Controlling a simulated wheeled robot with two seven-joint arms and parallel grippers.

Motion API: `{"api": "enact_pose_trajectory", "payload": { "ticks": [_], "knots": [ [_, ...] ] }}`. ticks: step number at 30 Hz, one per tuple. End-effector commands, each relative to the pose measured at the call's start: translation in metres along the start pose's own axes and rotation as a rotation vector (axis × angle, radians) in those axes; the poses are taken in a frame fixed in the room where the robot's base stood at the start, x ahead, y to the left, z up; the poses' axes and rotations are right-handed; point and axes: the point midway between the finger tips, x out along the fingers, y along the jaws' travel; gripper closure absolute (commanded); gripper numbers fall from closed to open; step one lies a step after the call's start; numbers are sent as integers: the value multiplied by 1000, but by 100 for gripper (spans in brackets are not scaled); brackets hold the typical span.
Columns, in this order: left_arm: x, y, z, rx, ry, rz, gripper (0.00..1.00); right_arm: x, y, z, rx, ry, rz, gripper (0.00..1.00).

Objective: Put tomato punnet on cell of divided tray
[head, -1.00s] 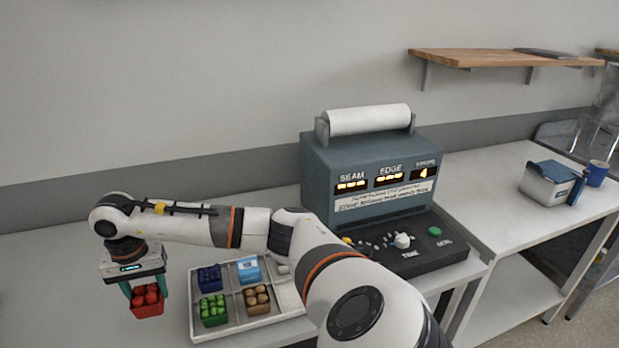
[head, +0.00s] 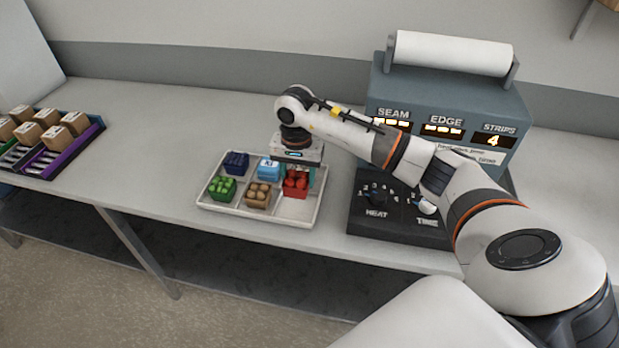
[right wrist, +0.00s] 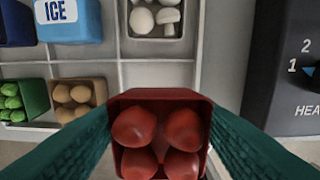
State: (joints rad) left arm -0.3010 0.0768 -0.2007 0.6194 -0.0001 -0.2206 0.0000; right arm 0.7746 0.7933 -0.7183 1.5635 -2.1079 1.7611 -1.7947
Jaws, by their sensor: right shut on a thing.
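The tomato punnet (head: 296,184), a red box with red tomatoes, is between the fingers of my right gripper (head: 298,177). It also shows large in the right wrist view (right wrist: 160,140), upright between the teal fingers. The divided tray (head: 295,211) is pale grey with two rows of three cells. The punnet is over its right column, at the bare front-right cell; whether it touches the tray I cannot tell. White mushrooms (right wrist: 156,18) fill the back-right cell, hidden by my gripper in the head view. My left gripper is out of view.
The other cells hold a dark blue punnet (head: 237,162), a light blue ICE box (head: 269,168), a green punnet (head: 222,189) and a brown punnet (head: 258,196). A sealing machine (head: 400,205) stands close right of the tray. A crate with boxes (head: 70,150) is far left.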

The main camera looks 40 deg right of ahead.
Motion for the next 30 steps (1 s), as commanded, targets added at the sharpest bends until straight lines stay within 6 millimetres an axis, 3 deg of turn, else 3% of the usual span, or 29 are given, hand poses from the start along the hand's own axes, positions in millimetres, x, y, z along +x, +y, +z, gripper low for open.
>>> {"api": "enact_pose_trajectory", "payload": {
  "ticks": [6,16,27,28,30],
  "knots": [
    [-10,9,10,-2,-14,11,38,27,0,0,0,1,1,71],
    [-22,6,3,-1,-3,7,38,63,0,0,1,2,0,71],
    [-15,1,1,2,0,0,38,70,0,1,0,-2,2,71],
    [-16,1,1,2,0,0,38,70,0,1,0,-2,2,46],
    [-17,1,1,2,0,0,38,69,0,0,0,-1,2,35]
  ]
}}
